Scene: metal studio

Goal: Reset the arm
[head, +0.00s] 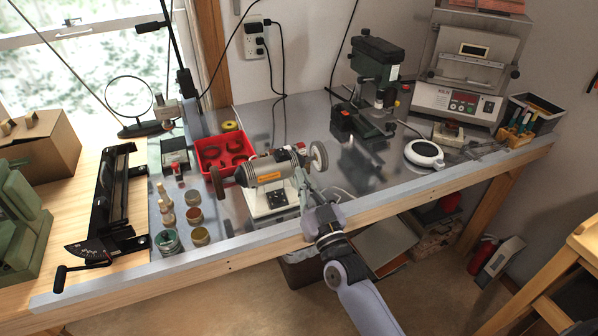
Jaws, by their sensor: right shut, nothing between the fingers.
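My right arm comes in from the bottom, and its gripper (305,178) is at the front edge of the metal-topped workbench (340,192). The gripper is shut and holds nothing. Its fingertips are close to the right side of the bench grinder (265,172); I cannot tell whether they touch it. My left gripper is not in the picture.
A red tray (208,160) stands behind the grinder, and small jars (167,241) stand to its left. A green drill press (376,75), a white round device (424,153) and a kiln-like machine (462,85) stand to the right. Bare metal lies between grinder and round device.

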